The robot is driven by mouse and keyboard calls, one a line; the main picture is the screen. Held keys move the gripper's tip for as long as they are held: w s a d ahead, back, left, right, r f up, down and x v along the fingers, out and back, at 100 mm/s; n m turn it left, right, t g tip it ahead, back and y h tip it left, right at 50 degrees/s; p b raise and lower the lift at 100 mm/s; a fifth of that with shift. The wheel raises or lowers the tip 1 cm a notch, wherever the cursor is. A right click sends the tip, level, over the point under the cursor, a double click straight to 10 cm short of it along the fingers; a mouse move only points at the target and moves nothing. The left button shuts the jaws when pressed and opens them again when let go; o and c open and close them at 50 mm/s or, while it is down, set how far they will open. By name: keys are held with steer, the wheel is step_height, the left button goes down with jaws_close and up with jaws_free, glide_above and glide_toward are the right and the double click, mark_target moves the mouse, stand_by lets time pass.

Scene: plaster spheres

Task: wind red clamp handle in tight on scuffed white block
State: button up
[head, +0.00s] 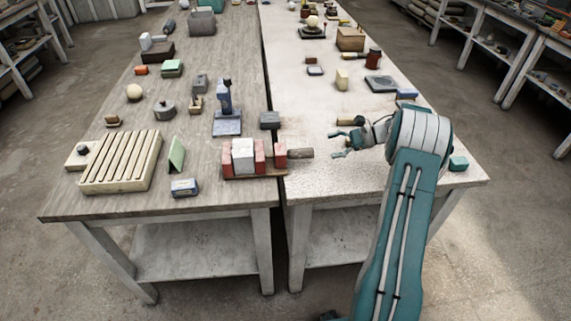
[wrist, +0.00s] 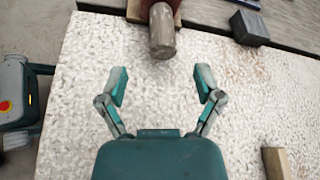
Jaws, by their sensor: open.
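The clamp (head: 259,158) stands at the front right of the left table, with red blocks on a wooden base. The white block (head: 243,155) sits between two of its red jaws; whether a gap is left there I cannot tell. In the wrist view the handle (wrist: 162,38) lies ahead, between the fingers' lines. My gripper (head: 337,145) is open and empty, right of the handle and apart from it. Both fingers show in the wrist view (wrist: 161,84).
A dark grey block (head: 270,120) stands behind the clamp; it also shows in the wrist view (wrist: 249,27).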

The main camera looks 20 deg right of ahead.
mark_target(303, 153)
steer(key=shift+s, duration=0.15)
steer(key=shift+w+d+f+n, duration=0.1)
steer(key=shift+w+f+n, duration=0.2)
steer(key=shift+f, duration=0.05)
steer(key=shift+w+a+f, duration=0.5)
steer(key=shift+w+f, duration=0.1)
steer(key=x, duration=0.5)
steer(key=r+x, duration=0.1)
steer(key=x, duration=0.2)
steer(key=shift+s+a, duration=0.25)
steer(key=shift+a, duration=0.35)
steer(key=shift+w+d+f, duration=0.1)
steer(key=shift+d+f, duration=0.05)
steer(key=shift+d, duration=0.7)
steer(key=shift+a, duration=0.1)
steer(key=c, duration=0.5)
steer(key=shift+a, duration=0.45)
steer(key=c, duration=0.7)
steer(key=shift+o, duration=0.2)
